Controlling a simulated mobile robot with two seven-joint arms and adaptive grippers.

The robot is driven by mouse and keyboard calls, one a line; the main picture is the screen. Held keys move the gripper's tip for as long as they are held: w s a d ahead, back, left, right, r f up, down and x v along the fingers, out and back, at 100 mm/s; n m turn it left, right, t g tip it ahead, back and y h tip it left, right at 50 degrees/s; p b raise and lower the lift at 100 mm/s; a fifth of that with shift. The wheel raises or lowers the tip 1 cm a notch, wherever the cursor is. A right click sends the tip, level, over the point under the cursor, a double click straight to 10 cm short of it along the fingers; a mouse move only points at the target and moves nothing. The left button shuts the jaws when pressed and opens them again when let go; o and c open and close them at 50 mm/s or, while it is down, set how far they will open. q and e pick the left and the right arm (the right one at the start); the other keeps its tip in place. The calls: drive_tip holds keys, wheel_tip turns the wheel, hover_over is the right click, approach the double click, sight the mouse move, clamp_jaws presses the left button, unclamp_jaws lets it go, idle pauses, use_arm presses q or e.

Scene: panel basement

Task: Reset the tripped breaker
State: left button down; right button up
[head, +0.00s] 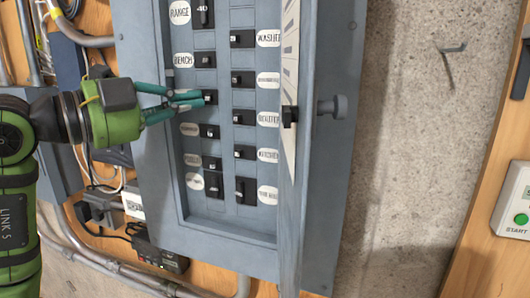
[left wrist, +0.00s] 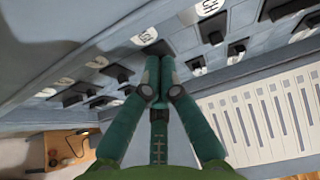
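The grey breaker panel (head: 228,230) stands open, with two columns of black breakers beside white oval labels. My left gripper (head: 203,98) reaches in from the left, its teal fingertips at the third breaker (head: 211,97) of the left column, below the one labelled BENCH (head: 205,60). The fingers partly cover that breaker and its label. In the left wrist view the left gripper (left wrist: 160,57) has its fingertips drawn together close to the breaker row; I cannot tell whether they touch. Handle positions are too small to tell which breaker is tripped. My right gripper is out of view.
The panel door (head: 291,200) stands open at the right, edge toward me, with a latch knob (head: 332,107); its printed chart (left wrist: 265,115) shows in the left wrist view. Cables and a black box (head: 160,252) are at lower left. A START button box (head: 515,205) is far right.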

use_arm(q)
drive_tip(key=s+a+b, duration=0.1)
drive_tip(key=s+a, duration=0.1)
drive_tip(key=s, duration=0.4)
drive_tip(key=shift+a+b, duration=0.2)
drive_tip(key=shift+b, duration=0.15)
drive_tip(key=shift+s+d, duration=0.1)
